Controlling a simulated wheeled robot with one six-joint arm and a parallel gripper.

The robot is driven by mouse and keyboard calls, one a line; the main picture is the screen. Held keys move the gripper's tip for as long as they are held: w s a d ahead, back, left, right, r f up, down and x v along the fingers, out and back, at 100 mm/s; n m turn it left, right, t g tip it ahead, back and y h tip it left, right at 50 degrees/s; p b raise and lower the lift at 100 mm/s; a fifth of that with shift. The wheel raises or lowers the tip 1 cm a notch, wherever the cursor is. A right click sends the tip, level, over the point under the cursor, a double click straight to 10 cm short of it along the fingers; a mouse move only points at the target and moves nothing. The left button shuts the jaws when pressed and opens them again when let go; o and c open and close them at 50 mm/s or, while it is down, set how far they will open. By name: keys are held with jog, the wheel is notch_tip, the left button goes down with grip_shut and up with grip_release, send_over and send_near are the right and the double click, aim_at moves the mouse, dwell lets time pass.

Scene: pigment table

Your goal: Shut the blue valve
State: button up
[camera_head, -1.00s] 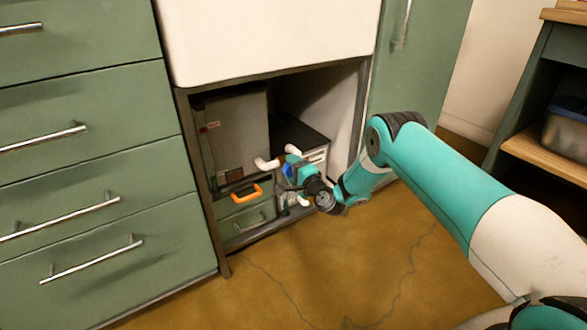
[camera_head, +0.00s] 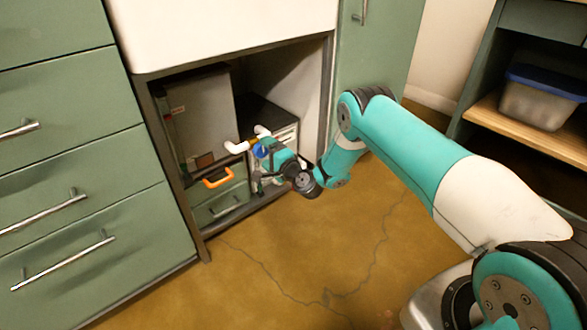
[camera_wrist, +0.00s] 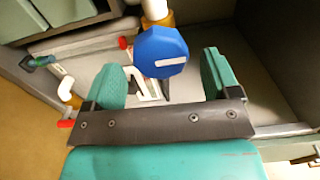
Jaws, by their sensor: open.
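The blue valve (camera_wrist: 162,52) is an octagonal knob with a white bar that lies nearly level, tilted slightly in the wrist view. It sits on a white pipe with a brass fitting (camera_wrist: 158,20). My gripper (camera_wrist: 163,78) is open, one teal finger on each side of the valve's lower part in the picture. I cannot tell whether either finger touches it. In the head view the valve (camera_head: 260,151) shows as a small blue patch, partly hidden by my gripper (camera_head: 264,158), inside the open under-sink cabinet.
White pipes (camera_head: 236,147) rise beside the valve. Red handles (camera_wrist: 122,43) and another brass fitting (camera_wrist: 70,97) are close by. The floor (camera_head: 290,265) in front is clear.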

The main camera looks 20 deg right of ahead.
jog(key=p+v, duration=1.5)
jog(key=p, duration=0.6)
jog(key=shift+w+r, duration=0.1)
jog(key=shift+w, duration=0.05)
